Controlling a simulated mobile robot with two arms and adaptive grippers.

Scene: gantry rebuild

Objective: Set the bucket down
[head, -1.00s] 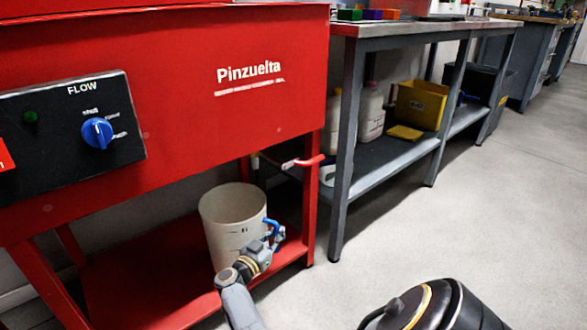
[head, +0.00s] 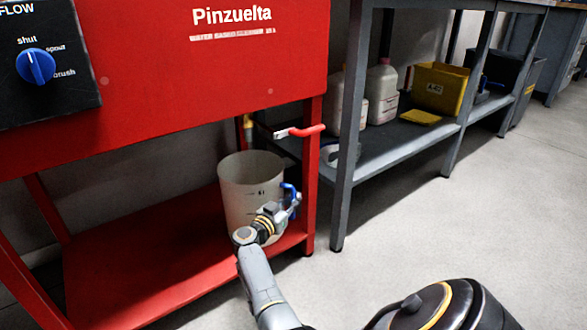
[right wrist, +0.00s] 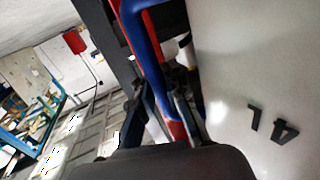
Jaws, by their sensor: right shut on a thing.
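The bucket (head: 245,190) is off-white and upright, with dark scale marks and a blue handle (head: 288,190) on its right side. In the head view it is at the right end of the lower red shelf (head: 160,270) under the Pinzuelta unit. I cannot tell whether its base touches the shelf. My right gripper (head: 291,200) is shut on the blue handle. In the right wrist view the handle (right wrist: 146,50) runs down between the fingers, and the bucket's pale wall (right wrist: 255,60) with dark marks fills the right side. My left gripper is not in view.
A red-handled valve (head: 300,131) sticks out above and right of the bucket. A red leg (head: 311,180) stands just right of it. A grey bench (head: 375,165) holds jugs and a yellow bin (head: 438,88). The shelf left of the bucket is clear.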

